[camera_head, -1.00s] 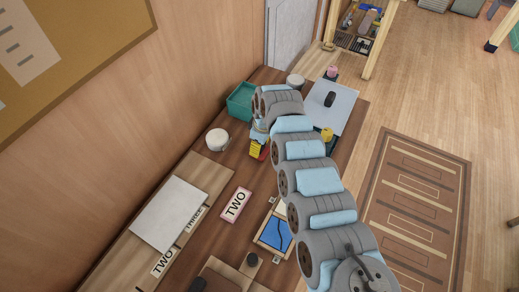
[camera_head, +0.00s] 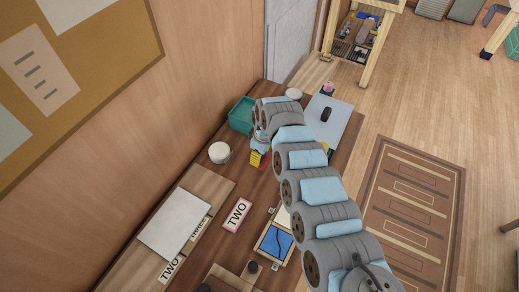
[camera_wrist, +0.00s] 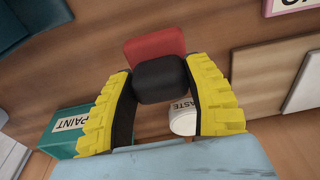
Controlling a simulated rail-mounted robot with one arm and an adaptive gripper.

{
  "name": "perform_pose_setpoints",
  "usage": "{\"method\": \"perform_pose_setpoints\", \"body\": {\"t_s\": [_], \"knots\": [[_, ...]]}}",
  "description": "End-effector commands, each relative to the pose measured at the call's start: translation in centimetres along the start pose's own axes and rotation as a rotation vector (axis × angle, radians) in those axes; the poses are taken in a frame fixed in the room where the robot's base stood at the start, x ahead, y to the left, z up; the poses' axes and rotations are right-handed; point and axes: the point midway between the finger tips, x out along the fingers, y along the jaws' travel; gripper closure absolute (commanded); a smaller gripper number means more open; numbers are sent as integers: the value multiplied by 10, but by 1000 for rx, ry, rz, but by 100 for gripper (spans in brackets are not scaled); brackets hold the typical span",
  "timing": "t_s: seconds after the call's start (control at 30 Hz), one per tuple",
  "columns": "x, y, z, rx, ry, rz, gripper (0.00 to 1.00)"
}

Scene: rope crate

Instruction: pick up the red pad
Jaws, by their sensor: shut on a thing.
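The red pad (camera_wrist: 154,47) has a black block-shaped part (camera_wrist: 160,79) on its near side in the wrist view. My gripper (camera_wrist: 166,88) has yellow ridged fingers, one on each side of the black part, and is shut on it. The red face shows just beyond the black part. In the head view my gripper (camera_head: 257,158) is over the dark wooden table, with a little of the red pad (camera_head: 264,164) showing beside the yellow fingers. I cannot tell how far the pad is from the table top.
A teal box (camera_wrist: 65,146) marked PAINT and a white tub (camera_wrist: 184,122) lie close to the fingers. A pink TWO card (camera_head: 237,215), a white board (camera_head: 175,222) and a blue-and-tan panel (camera_head: 276,241) lie nearby. Bare table surrounds the pad.

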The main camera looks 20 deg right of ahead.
Motion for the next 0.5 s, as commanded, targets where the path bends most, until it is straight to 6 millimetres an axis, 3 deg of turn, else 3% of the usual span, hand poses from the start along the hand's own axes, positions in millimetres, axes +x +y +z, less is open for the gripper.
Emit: {"method": "perform_pose_setpoints", "body": {"t_s": [0.03,0.5], "knots": [[-12,-3,0,0,0,-1,87],[-42,-25,11,-1,-4,-4,87]]}}
